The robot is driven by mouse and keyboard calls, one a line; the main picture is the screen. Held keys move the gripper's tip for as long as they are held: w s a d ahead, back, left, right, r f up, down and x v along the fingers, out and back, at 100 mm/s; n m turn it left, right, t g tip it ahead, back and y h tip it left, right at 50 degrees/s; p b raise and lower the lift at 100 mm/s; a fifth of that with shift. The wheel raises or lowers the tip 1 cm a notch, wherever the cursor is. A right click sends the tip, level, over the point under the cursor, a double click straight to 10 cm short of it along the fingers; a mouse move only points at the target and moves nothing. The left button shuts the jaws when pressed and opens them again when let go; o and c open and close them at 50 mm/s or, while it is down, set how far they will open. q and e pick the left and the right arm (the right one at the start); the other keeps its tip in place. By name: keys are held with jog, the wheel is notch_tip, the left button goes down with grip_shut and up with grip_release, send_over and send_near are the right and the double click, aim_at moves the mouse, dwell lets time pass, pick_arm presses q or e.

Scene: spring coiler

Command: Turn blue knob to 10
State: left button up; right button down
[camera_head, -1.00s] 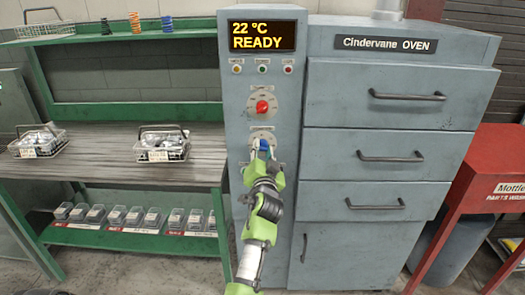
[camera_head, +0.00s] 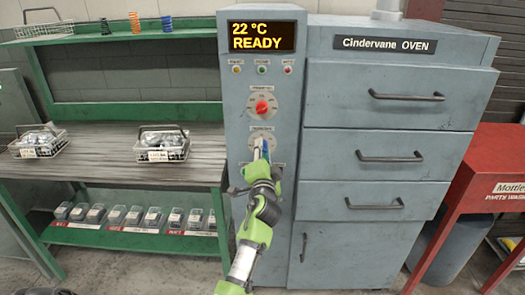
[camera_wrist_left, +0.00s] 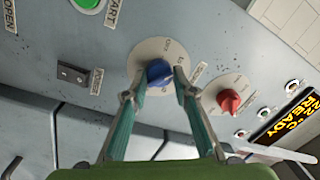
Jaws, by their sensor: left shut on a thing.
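The blue knob (camera_wrist_left: 160,73) sits on a pale round dial plate on the oven's grey control panel. My left gripper (camera_wrist_left: 160,82) is shut on the blue knob, one finger on each side of it in the left wrist view. In the head view my left gripper (camera_head: 262,158) reaches up to the lower dial and covers most of the knob. The dial plate (camera_head: 261,138) shows around the fingers, but its marks are too small to read. My right gripper is not in view.
A red knob (camera_head: 262,107) sits on the dial just above. The display (camera_head: 262,36) reads 22 °C READY. A black switch (camera_wrist_left: 80,77) and a green button (camera_wrist_left: 87,3) are near the blue knob. Oven drawers (camera_head: 388,157) with handles stand to the right, wire baskets (camera_head: 162,143) to the left.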

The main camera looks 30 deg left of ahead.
pick_arm(q)
jog(key=o, duration=1.1)
jog(key=shift+w+f, duration=0.1)
jog(key=v, duration=0.7)
jog(key=shift+s+d, duration=0.1)
jog(key=shift+s, duration=0.15)
